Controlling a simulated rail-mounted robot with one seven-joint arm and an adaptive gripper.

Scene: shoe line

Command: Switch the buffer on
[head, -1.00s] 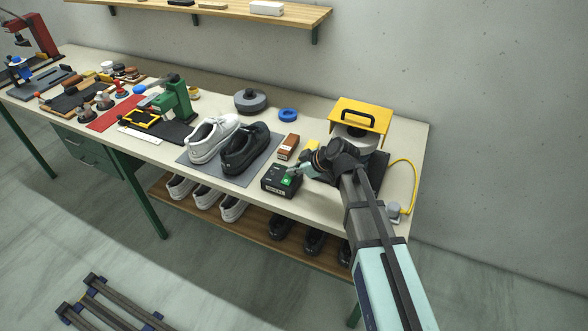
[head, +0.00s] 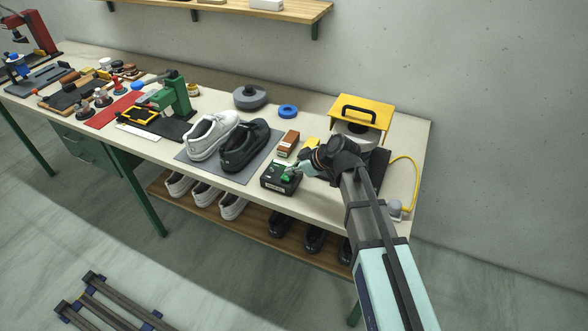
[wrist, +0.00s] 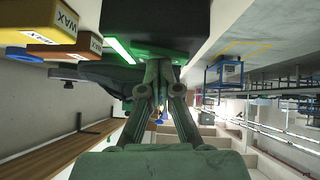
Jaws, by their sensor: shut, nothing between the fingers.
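The black switch box (head: 279,181) with a green switch (head: 287,178) stands near the bench's front edge. My gripper (head: 291,170) is shut and empty, with its tips at the green switch; whether they press it I cannot tell. In the wrist view the shut fingers (wrist: 159,66) meet the green-lit face of the dark box (wrist: 155,22). The buffer (head: 358,130), with a yellow hood and a black handle, stands behind my arm at the bench's right end. My arm hides part of it.
A white shoe (head: 211,135) and a black shoe (head: 245,147) stand on a grey mat left of the box. A brown block (head: 288,143) lies behind the box. A yellow cable (head: 415,180) runs along the right edge.

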